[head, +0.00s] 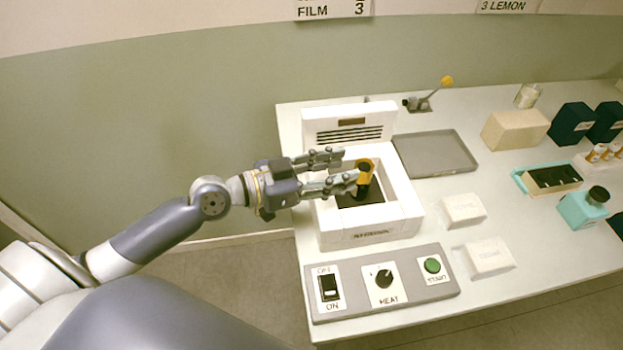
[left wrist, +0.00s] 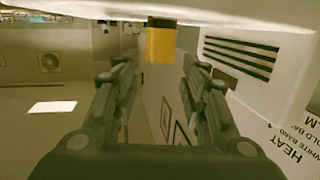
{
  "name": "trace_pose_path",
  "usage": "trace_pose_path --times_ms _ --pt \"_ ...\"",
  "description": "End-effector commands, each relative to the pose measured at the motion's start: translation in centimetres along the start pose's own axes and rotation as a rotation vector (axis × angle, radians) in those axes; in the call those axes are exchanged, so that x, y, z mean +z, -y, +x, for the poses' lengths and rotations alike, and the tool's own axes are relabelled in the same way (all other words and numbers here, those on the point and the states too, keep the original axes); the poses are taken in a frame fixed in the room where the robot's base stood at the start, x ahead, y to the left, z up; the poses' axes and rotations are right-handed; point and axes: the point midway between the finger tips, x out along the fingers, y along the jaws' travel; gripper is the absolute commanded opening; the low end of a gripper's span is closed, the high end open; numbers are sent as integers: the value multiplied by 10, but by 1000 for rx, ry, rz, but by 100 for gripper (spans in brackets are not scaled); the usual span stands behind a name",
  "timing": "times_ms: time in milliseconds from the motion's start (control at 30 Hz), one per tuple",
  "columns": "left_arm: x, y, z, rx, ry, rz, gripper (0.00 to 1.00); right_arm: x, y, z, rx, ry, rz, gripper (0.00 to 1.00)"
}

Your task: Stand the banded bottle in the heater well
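My left gripper (head: 350,164) reaches in from the left over the heater's edge. Its two fingers are apart with a clear gap between them in the left wrist view (left wrist: 158,62). My right gripper is out of view.
The heater's vented lid (head: 350,119) stands up behind the opening. A control panel (head: 340,309) with a switch, HEAT knob and green START button lies in front. A grey tray (head: 436,152) and white blocks (head: 463,209) are to the right. More bottles and boxes stand further right.

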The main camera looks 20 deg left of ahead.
Motion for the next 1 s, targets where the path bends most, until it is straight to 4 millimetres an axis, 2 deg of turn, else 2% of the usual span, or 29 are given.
trace_pose_path --times_ms 33,200,400,600,1000 --pt "7 0 -10 0 6 3 40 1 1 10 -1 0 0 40" --pt "6 0 -36 1 4 0 40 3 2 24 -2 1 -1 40" --pt "4 0 -53 -1 1 -1 40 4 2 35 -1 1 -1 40" --pt "1 -1 -59 2 0 -1 40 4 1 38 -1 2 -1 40" --pt "0 0 -60 1 -1 0 40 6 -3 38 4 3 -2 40"
